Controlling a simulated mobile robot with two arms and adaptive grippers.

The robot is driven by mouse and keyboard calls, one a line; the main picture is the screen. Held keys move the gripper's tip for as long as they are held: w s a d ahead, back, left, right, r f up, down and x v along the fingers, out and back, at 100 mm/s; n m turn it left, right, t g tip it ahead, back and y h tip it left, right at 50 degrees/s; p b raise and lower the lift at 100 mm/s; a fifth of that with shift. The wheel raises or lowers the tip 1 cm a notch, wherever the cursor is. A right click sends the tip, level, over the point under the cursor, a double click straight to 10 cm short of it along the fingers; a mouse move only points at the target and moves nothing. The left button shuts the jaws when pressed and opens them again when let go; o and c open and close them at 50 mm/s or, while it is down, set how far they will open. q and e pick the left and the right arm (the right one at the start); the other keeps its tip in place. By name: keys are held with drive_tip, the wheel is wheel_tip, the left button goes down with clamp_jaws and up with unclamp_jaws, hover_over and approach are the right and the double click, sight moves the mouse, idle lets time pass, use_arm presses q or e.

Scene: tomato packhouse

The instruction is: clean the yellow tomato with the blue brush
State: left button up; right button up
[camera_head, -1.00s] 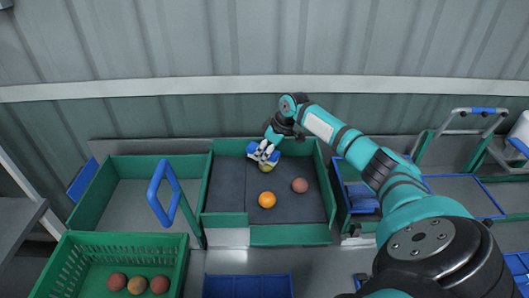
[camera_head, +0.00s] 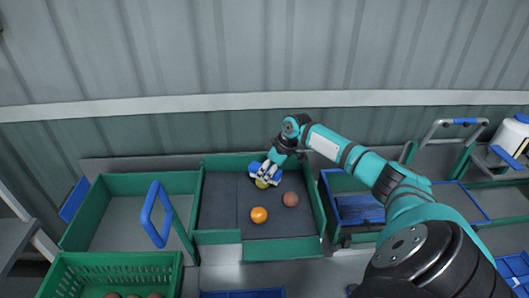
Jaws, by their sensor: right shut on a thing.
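My right gripper (camera_head: 269,174) is shut on the blue brush (camera_head: 255,168) over the back of the dark-lined green tray (camera_head: 283,248). The yellow tomato (camera_head: 262,184) lies just under the brush, partly covered by it. The brush seems to touch the tomato, but the contact itself is hidden. My left gripper is not in view.
An orange tomato (camera_head: 259,215) and a red tomato (camera_head: 290,199) lie on the same tray. An empty green-walled bay (camera_head: 122,210) with a blue handle (camera_head: 152,214) is at left. A green crate (camera_head: 110,272) stands front left. A blue crate (camera_head: 358,209) sits to the right.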

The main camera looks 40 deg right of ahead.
sight(257, 165)
drive_tip(key=shift+a+f, duration=0.15)
drive_tip(key=shift+f, duration=0.15)
drive_tip(key=shift+w+a+f+b, duration=0.1)
drive_tip(key=shift+w+a+b, duration=0.1)
drive_tip(key=shift+w, duration=0.35)
drive_tip(key=shift+w+a+b, duration=0.15)
drive_tip(key=shift+w+b, duration=0.05)
drive_tip(key=shift+w, duration=0.35)
drive_tip(key=shift+w+a, duration=0.2)
drive_tip(key=shift+w, duration=0.4)
drive_tip(key=shift+w+a+b, duration=0.15)
drive_tip(key=shift+w+b, duration=0.15)
drive_tip(key=shift+w, duration=0.05)
drive_tip(key=shift+s+r, duration=0.1)
drive_tip(key=shift+r, duration=0.1)
